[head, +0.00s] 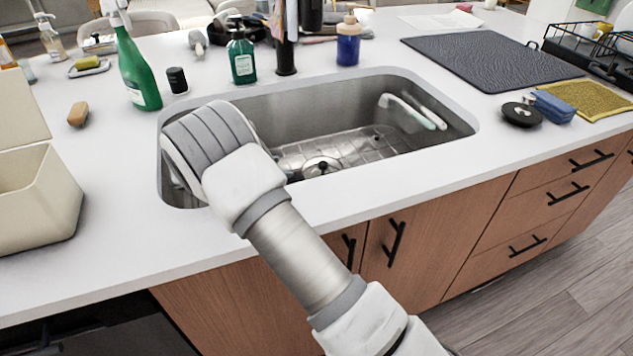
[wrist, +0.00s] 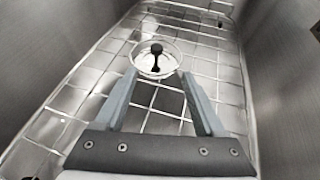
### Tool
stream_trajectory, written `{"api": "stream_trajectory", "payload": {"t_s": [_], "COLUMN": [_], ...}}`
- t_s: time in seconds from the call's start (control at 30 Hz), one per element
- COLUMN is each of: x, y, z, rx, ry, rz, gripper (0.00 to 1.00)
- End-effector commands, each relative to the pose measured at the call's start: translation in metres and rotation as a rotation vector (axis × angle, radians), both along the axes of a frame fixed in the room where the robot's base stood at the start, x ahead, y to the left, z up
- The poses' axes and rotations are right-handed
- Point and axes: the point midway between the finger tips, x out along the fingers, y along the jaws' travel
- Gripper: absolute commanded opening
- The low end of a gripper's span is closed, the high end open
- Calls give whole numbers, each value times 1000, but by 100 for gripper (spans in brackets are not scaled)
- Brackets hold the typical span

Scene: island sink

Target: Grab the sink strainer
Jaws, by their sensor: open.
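The sink strainer (head: 321,167) sits at the bottom of the metal sink (head: 294,97), round and shiny with a dark knob in the middle. In the wrist view the strainer (wrist: 146,62) is just beyond my fingertips, with its knob upright. My gripper (wrist: 159,74) is open and empty, inside the sink, its two grey fingers pointing toward the strainer's left and right sides. I cannot tell whether a fingertip touches its rim. In the head view my own wrist hides the fingers and the sink's left part.
A wire grid (wrist: 205,68) covers the sink floor around the strainer. Steep sink walls enclose my gripper. A white-green brush (head: 412,112) leans at the sink's right wall.

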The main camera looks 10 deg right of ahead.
Motion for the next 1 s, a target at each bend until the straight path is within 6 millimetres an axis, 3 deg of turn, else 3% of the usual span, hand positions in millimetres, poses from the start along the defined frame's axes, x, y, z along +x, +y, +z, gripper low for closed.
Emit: {"api": "stream_trajectory", "payload": {"t_s": [0.17, 0.63, 1.0], "x": [7, 46, 56], "y": [-5, -84, -106], "z": [-16, -53, -65], "rx": [-31, -27, -27], "ry": [10, 10, 10], "rz": [21, 20, 20], "gripper": [71, 71, 71]}}
